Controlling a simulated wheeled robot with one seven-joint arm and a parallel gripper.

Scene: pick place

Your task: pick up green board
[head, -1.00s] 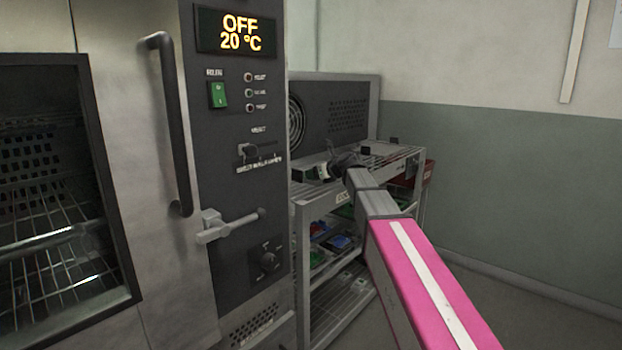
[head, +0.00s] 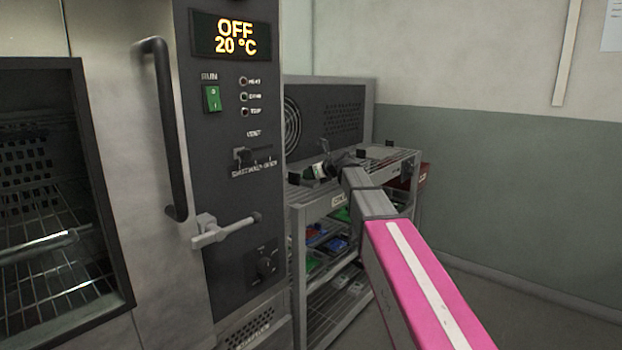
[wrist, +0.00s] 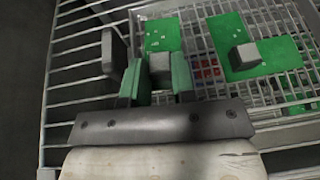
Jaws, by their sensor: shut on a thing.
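In the wrist view, a green board (wrist: 163,34) with a grey block (wrist: 160,64) on it lies just beyond my gripper (wrist: 158,72). The two fingers stand on either side of the grey block and are shut on it. The board's near part is hidden by the fingers. A second green board (wrist: 232,30) with a grey block lies to the right on the wire shelf. In the head view, my gripper (head: 326,168) is small and dark at the top of the rack, and the board in it cannot be made out clearly.
The wire rack (head: 297,245) holds green and blue boards (head: 338,243) on its lower shelves. A large oven (head: 235,150) with a protruding handle (head: 170,130) stands left of it. A red bin (head: 424,174) is behind the rack. Floor at the right is clear.

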